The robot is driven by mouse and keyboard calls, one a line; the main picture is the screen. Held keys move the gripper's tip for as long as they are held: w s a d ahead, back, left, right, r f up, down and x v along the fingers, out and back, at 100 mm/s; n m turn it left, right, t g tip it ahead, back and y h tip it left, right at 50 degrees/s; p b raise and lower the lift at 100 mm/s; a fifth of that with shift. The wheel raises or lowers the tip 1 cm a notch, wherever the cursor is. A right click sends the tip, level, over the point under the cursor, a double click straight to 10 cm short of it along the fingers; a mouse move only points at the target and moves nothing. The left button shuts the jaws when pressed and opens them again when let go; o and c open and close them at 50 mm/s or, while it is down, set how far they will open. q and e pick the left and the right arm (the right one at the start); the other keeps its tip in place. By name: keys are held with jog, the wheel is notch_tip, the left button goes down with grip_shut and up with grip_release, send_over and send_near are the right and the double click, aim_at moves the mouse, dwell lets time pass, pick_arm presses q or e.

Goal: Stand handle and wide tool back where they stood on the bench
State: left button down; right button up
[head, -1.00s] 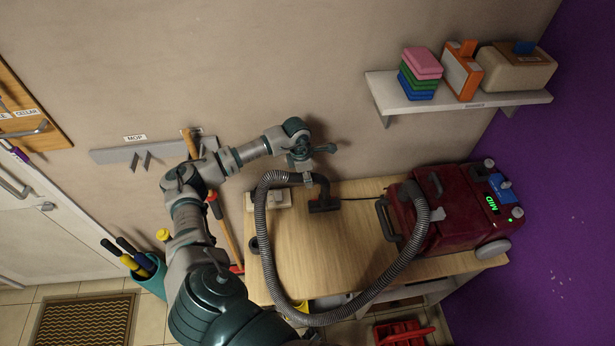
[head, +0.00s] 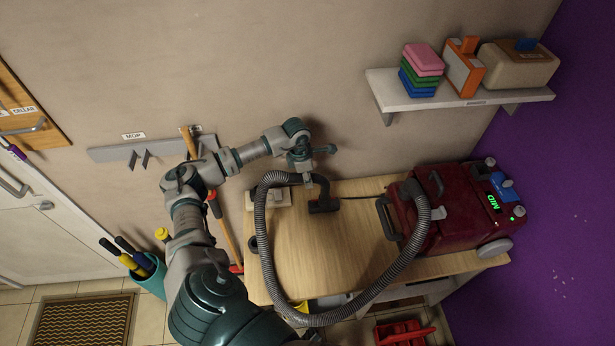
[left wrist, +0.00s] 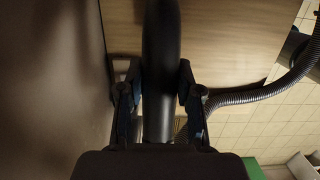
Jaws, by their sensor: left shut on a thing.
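The black handle (head: 323,188) at the end of the ribbed grey hose (head: 268,262) has the dark wide tool (head: 322,206) on its lower end. My left gripper (head: 308,170) is shut on the handle over the back left of the bench (head: 325,260). In the left wrist view the dark tube (left wrist: 160,75) runs between its two fingers. The wide tool is at or just above the wooden top; I cannot tell whether it touches. My right gripper is not in view.
A red vacuum machine (head: 455,220) stands on the bench's right side, joined to the hose. A pale block (head: 268,199) and a black ring (head: 252,244) are at the left edge. A wall shelf (head: 460,95) is above. The bench's middle is clear inside the hose loop.

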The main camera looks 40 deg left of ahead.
pick_arm(q)
jog(key=shift+f, duration=0.15)
jog(key=shift+f+b, duration=0.3)
jog(key=shift+b, duration=0.1)
jog(key=c, duration=0.7)
grip_release()
jog(key=shift+r, duration=0.1)
jog(key=r, duration=0.4)
jog(key=s+a+r, duration=0.1)
jog(key=r, duration=0.6)
jog(key=shift+s+a+r, duration=0.15)
jog(key=shift+a+r, duration=0.05)
jog(key=shift+r, duration=0.1)
